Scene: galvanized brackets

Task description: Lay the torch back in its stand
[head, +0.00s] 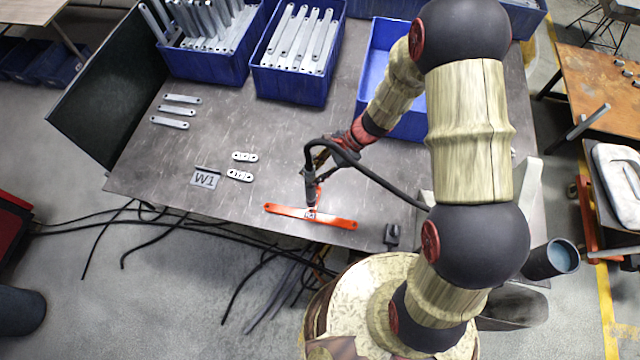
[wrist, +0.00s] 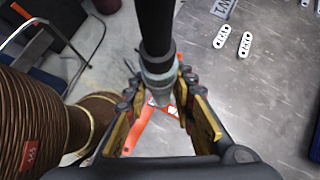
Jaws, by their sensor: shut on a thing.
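The torch (head: 310,188) is a dark, slim tool with a black cable looping from its top toward my arm. My gripper (head: 319,166) is shut on it and holds it roughly upright, tip down, over the middle of an orange bar (head: 338,221) near the table's front edge. Whether the tip touches the bar cannot be told. In the wrist view the torch's black upper part and grey collar (wrist: 158,66) show between the yellow-padded fingers (wrist: 163,100). A small dark block (head: 391,236) at the table's front edge may be the stand; it is apart from the torch.
The grey table (head: 150,180) carries two holed plates (head: 240,175), a W1 sign (head: 205,178) and several flat brackets (head: 180,98). Blue bins (head: 290,85) line the back, two full of brackets. Cables (head: 130,225) lie on the floor. The table's left-middle has free room.

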